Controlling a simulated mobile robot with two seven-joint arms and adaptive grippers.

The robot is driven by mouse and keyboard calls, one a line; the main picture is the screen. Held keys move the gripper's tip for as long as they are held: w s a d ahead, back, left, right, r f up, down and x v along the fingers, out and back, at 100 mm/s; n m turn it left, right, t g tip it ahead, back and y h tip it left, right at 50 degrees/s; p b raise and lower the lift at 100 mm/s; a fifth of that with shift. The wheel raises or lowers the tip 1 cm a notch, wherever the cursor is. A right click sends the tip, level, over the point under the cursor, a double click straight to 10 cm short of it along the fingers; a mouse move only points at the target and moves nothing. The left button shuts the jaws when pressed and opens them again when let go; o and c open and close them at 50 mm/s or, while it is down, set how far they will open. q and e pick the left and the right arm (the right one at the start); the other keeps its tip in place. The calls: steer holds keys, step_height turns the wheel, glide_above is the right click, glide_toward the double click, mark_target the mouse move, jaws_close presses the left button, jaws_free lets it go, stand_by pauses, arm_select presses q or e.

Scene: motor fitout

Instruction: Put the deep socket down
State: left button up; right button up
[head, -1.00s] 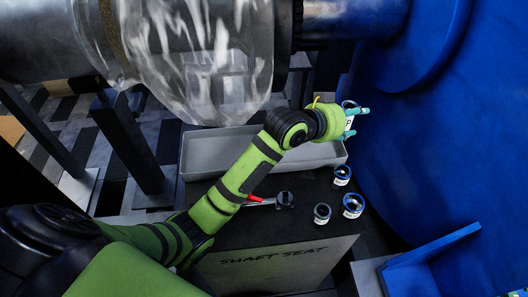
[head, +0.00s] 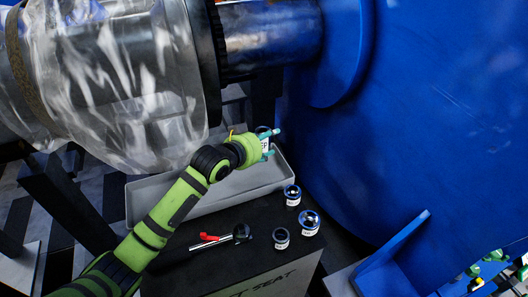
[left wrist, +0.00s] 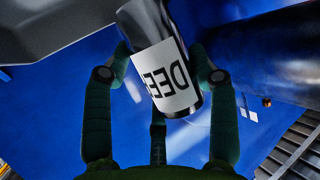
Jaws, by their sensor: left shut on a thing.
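The deep socket (left wrist: 160,55) is a shiny dark cylinder with a white label, on which letters like "DEE" show upside down or mirrored in the left wrist view. My left gripper (left wrist: 163,78) is shut on it, one finger on each side. In the head view my left gripper (head: 267,143) is at the far right part of the grey tray, above the black cabinet top (head: 215,220). The socket is mostly hidden by the gripper there; part of its white label shows. My right gripper is in neither view.
The grey tray (head: 140,196) lies along the cabinet's back. Three labelled sockets (head: 292,194), (head: 309,221) and (head: 281,237) stand at the right of the top. A ratchet with a red part (head: 208,237) lies left of them. A large shaft (head: 270,38) and blue housing (head: 420,120) are behind.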

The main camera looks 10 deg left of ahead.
mark_target(265, 151)
arm_select(q)
step_height(265, 151, down, 4)
steer(key=shift+r, duration=0.25)
steer(key=shift+f, duration=0.25)
steer(key=o, duration=1.4)
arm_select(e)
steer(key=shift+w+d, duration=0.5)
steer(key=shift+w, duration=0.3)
